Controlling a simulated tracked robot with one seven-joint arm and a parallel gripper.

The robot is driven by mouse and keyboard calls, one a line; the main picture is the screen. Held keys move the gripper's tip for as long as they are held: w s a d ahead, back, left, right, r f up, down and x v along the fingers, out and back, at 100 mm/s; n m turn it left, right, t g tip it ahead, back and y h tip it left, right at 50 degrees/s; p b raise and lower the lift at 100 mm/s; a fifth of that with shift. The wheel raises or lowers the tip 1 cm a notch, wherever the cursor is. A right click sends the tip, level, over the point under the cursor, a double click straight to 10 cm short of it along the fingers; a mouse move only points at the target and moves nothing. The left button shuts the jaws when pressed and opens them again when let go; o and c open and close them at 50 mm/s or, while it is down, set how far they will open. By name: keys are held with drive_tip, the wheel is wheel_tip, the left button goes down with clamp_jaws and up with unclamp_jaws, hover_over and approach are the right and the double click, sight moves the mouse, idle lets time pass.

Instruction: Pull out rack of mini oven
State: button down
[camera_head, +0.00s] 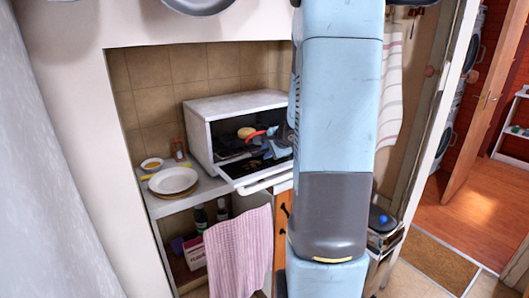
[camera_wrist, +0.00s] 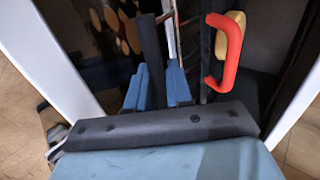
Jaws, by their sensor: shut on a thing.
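The mini oven (camera_head: 237,106) is a white box on the counter in the alcove. Its door (camera_head: 262,181) is folded down and open at the front. My gripper (camera_head: 279,146) is at the right part of the oven's opening, partly hidden by my arm. In the wrist view, its blue fingers (camera_wrist: 160,88) are shut on the front edge of the rack (camera_wrist: 171,42). The grip is partly hidden. A red handle-shaped item (camera_wrist: 226,50) and a yellow rounded item (camera_wrist: 236,24) are beside the fingers, inside the oven; they also show in the head view.
A stack of white plates (camera_head: 174,180) and a small bowl (camera_head: 152,164) are on the counter left of the oven. A pink towel (camera_head: 238,252) hangs below the oven. A striped towel (camera_head: 391,90) hangs at the right. My arm hides the oven's right side.

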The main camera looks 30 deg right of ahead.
drive_tip(key=shift+s+f, duration=0.25)
drive_tip(key=shift+f, duration=0.05)
drive_tip(key=shift+s, duration=2.15)
drive_tip(key=c, duration=1.2)
unclamp_jaws()
drive_tip(key=shift+c, duration=0.2)
drive_tip(key=shift+d+r, duration=0.1)
drive_tip(key=shift+v, duration=3.95)
drive_tip(key=shift+w+r, duration=0.2)
